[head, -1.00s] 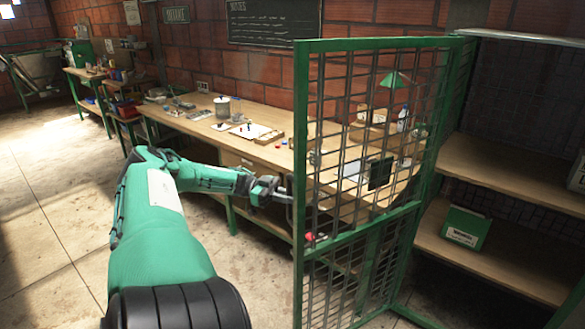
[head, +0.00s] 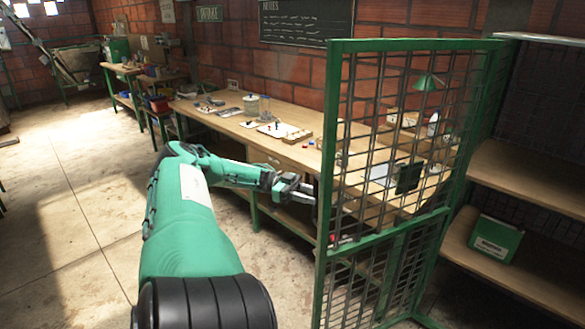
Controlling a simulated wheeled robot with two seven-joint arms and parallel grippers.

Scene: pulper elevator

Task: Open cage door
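The cage door (head: 332,150) is a green metal frame with wire mesh, standing swung open across the right half of the head view. My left arm comes in from the lower left. My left gripper (head: 312,192) is at the door's near upright edge, at about mid height. Its fingertips are small and partly against the door edge, so I cannot tell whether they grip a handle or only touch it. My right gripper is not in view.
A long wooden workbench (head: 230,122) with small items runs along the brick wall behind the door. Wooden shelves (head: 530,190) inside the cage hold a green box (head: 482,240). The concrete floor (head: 90,200) on the left is clear.

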